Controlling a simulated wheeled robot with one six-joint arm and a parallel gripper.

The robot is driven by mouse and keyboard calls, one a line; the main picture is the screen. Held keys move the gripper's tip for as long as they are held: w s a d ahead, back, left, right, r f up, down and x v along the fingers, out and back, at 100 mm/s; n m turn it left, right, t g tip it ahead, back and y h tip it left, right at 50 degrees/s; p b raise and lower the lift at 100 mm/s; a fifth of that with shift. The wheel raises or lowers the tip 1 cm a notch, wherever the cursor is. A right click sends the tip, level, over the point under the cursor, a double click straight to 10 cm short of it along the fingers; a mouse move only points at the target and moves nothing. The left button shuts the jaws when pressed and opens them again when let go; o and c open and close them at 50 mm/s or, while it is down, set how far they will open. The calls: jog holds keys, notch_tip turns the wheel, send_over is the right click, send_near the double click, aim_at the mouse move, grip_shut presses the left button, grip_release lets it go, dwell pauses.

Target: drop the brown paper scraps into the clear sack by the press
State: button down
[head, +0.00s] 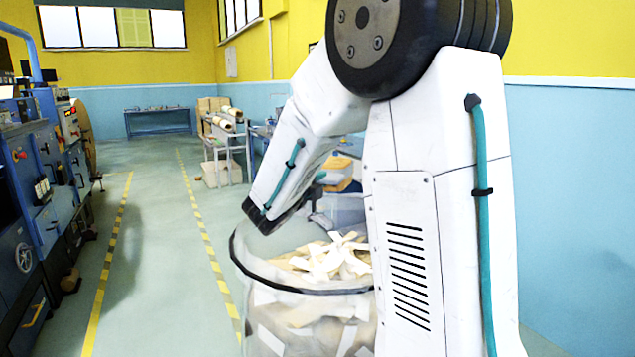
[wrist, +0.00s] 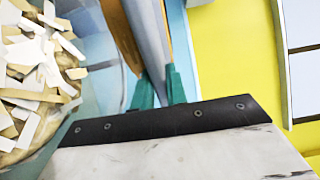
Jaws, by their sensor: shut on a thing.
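The clear sack (head: 262,315) has a dark rim and stands in front of me, partly behind my arm. It holds a heap of pale tan and white scraps (head: 325,262), which also shows at the left of the wrist view (wrist: 35,85). My gripper (wrist: 157,88) has teal fingers and is shut on brown paper scraps (wrist: 124,35), seen as brown strips with a grey face between them. In the head view the held brown paper (head: 338,164) appears above the sack's mouth, apart from the heap. My arm hides most of the gripper there.
Blue press machinery (head: 35,165) lines the left side. A grey table (head: 228,140) with paper rolls stands behind the sack, and a blue bench (head: 158,121) is by the far wall. The floor aisle between the yellow lines is clear.

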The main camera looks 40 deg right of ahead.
jog(key=c, duration=1.3)
grip_release()
jog(key=v, duration=0.8)
